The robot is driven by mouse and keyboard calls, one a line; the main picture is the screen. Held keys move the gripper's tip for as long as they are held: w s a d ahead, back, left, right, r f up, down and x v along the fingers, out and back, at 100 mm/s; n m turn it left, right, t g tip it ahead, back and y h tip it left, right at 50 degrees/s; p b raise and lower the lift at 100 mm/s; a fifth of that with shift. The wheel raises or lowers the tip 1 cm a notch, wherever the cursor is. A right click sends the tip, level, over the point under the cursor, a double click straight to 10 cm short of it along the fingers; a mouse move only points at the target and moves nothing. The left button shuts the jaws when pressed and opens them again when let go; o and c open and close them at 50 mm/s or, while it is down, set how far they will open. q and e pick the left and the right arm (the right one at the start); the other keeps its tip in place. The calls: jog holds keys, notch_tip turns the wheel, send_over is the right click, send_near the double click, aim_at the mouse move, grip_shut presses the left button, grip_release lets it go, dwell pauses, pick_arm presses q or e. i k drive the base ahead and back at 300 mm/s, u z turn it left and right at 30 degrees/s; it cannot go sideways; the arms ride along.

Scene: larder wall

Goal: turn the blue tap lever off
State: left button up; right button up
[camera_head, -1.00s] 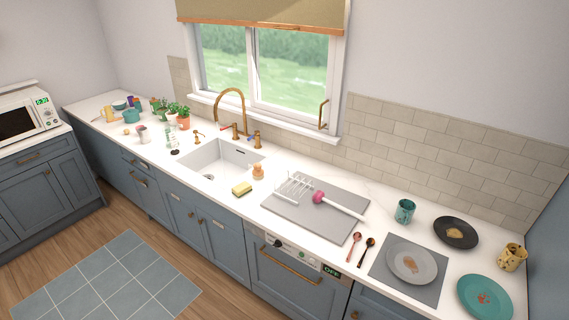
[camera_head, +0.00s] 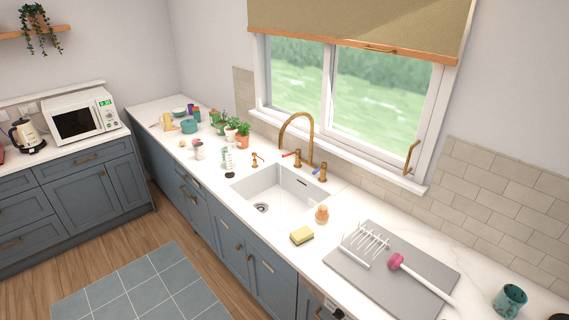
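The blue tap lever (camera_head: 321,166) is a small blue handle on the brass tap post to the right of the tall curved brass spout (camera_head: 297,128). The red tap lever (camera_head: 290,154) is on the post to the left of the spout. Both stand behind the white sink (camera_head: 284,190) on the worktop. Whether water runs is too small to tell; no stream is visible. Neither of my grippers is in view.
A grey draining mat (camera_head: 420,267) with a white rack lies further right. Potted plants (camera_head: 242,137) stand left of the tap. The window is behind.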

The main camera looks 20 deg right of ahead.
aim_at(324, 165)
jog(key=z, duration=0.05)
jog(key=i, duration=0.75)
jog(key=z, duration=1.05)
jog(key=i, duration=0.85)
jog(key=z, duration=0.9)
